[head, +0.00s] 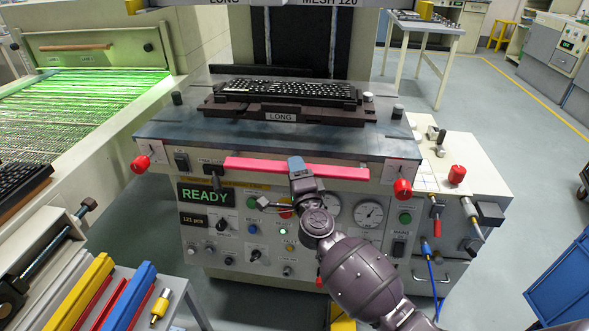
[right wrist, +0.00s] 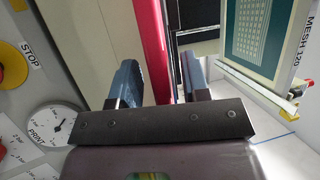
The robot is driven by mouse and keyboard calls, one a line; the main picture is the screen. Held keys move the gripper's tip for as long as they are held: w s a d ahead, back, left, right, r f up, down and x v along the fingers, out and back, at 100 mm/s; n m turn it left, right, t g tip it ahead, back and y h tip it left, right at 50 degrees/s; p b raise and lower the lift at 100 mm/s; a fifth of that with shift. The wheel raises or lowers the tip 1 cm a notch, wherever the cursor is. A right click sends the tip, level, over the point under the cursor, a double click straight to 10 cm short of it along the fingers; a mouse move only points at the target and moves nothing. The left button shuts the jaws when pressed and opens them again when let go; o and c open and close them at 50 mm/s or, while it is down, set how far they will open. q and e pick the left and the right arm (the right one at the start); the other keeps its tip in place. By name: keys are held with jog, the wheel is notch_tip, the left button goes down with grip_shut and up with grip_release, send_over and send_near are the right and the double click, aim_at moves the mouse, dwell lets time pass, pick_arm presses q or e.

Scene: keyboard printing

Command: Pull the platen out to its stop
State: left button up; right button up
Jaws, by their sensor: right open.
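The platen (head: 160,131) is a grey-blue slab on the front of the printing machine. It bears a dark nest (head: 237,112) labelled LONG, with a black keyboard (head: 290,90) on it. A red bar handle (head: 250,164) runs along the front edge; it shows in the right wrist view too (right wrist: 152,40). My right gripper (head: 297,164) is at the middle of the red bar. In the right wrist view its two blue fingers (right wrist: 160,82) are open, one each side of the bar, with gaps visible. My left gripper is not in view.
Red knobs (head: 141,164) (head: 402,188) flank the bar. A control panel with a READY display (head: 206,194) lies below it. A green-lit conveyor (head: 90,100) is at left, a rack of coloured bars (head: 125,300) at lower left. Open floor lies at right.

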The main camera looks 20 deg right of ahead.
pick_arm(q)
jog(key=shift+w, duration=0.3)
pick_arm(e)
jog(key=shift+w+r, duration=0.1)
jog(key=shift+w, duration=0.35)
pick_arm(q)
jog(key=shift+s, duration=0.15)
pick_arm(e)
grip_shut()
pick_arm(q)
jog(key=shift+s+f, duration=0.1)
